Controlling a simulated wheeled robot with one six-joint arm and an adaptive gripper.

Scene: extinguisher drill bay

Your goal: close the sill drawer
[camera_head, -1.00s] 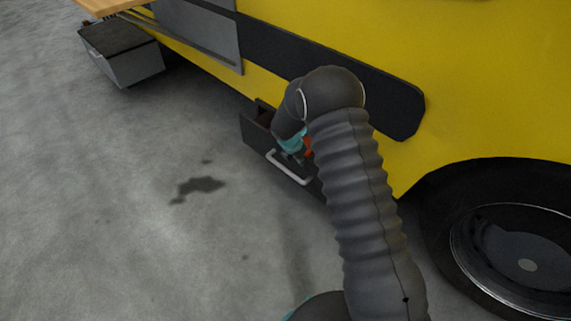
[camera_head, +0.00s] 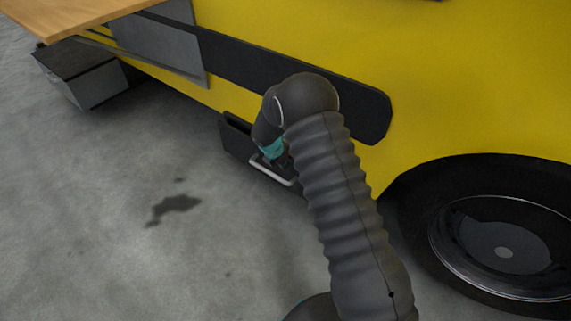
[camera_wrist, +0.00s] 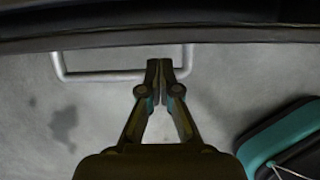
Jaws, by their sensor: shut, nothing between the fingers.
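The sill drawer (camera_head: 236,140) is a dark box front low on the side of the yellow vehicle, with a pale bar handle (camera_head: 270,174). Its front stands a little proud of the body, and its right part is hidden behind my arm. My gripper (camera_wrist: 165,66) is shut and empty. In the wrist view its fingertips lie near the right end of the handle (camera_wrist: 110,77), just below the dark drawer front edge (camera_wrist: 100,39). I cannot tell whether they touch it. In the head view my arm mostly hides the gripper.
A wheel (camera_head: 503,252) stands to the right of the drawer. A grey box (camera_head: 95,88) hangs low at the far left, below a wooden top (camera_head: 70,15). The concrete floor (camera_head: 120,260) in front is clear apart from a dark stain (camera_head: 175,206).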

